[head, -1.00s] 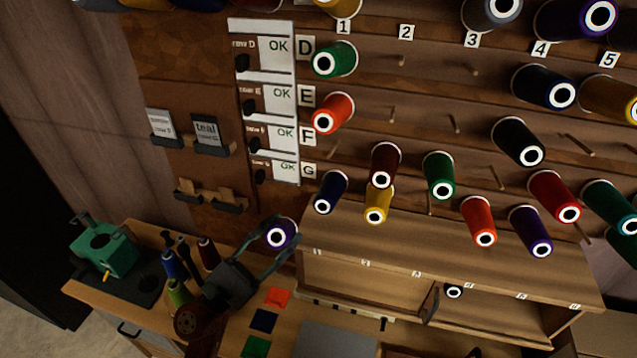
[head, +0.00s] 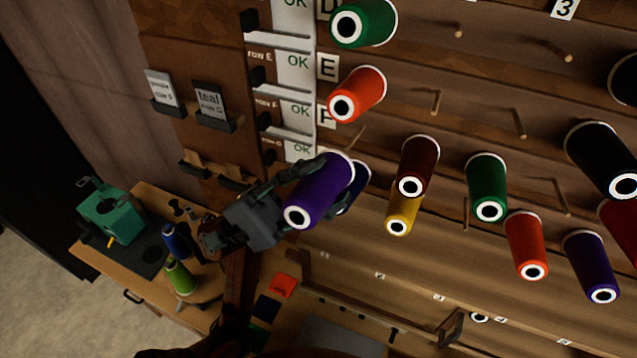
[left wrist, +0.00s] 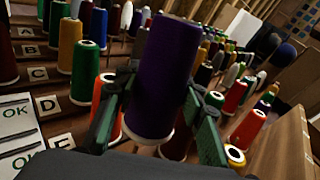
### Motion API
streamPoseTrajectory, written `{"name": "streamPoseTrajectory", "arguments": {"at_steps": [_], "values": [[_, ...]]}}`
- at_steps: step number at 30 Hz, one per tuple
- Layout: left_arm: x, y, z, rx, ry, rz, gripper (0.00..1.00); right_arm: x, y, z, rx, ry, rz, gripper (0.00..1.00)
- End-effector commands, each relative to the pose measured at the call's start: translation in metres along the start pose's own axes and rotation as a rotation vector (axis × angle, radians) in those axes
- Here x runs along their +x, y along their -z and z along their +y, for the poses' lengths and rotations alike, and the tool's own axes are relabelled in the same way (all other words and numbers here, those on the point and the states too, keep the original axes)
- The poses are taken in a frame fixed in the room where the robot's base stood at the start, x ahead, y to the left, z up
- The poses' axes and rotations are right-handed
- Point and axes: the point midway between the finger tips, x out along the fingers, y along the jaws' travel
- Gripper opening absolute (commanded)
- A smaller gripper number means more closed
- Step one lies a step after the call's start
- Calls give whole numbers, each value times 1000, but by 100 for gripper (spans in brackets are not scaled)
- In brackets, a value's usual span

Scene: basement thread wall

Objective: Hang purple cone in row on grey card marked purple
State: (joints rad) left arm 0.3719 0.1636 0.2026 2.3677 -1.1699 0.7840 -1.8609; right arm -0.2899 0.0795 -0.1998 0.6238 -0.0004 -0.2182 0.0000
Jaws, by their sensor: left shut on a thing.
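My left gripper (head: 318,190) is shut on a purple cone (head: 312,202), in front of the wall's lower left pegs. In the left wrist view the purple cone (left wrist: 165,80) stands between the two green-grey fingers. It partly hides a navy cone (head: 356,185) behind it. The light grey card (head: 161,88) in a holder on the left panel seems to read purple; its row letter is too small to be sure. A dark grey card (head: 210,100) beside it reads teal. Another purple cone (head: 590,265) hangs low on the right. My right gripper is not in view.
Orange (head: 357,93), dark red (head: 417,165), yellow (head: 401,213) and green (head: 487,185) cones hang close by. Bare pegs show beside the F label (head: 328,116), right of the orange cone (head: 437,101) and farther right (head: 521,122). The bench (head: 150,270) is below left.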

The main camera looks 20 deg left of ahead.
Motion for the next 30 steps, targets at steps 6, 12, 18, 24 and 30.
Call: {"name": "streamPoseTrajectory", "arguments": {"at_steps": [6, 12, 18, 24, 30], "values": [[2, 22, 0, -6, -1, -2, 9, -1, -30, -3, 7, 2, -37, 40], [2, 41, 1, -4, -1, -2, 9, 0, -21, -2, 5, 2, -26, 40], [2, 60, 2, -3, -2, 1, 9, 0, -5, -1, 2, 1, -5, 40], [3, 79, 3, -3, -2, 0, 9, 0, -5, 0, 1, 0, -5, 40], [1, 99, 0, -1, 0, 0, 9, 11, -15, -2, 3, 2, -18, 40]]}}
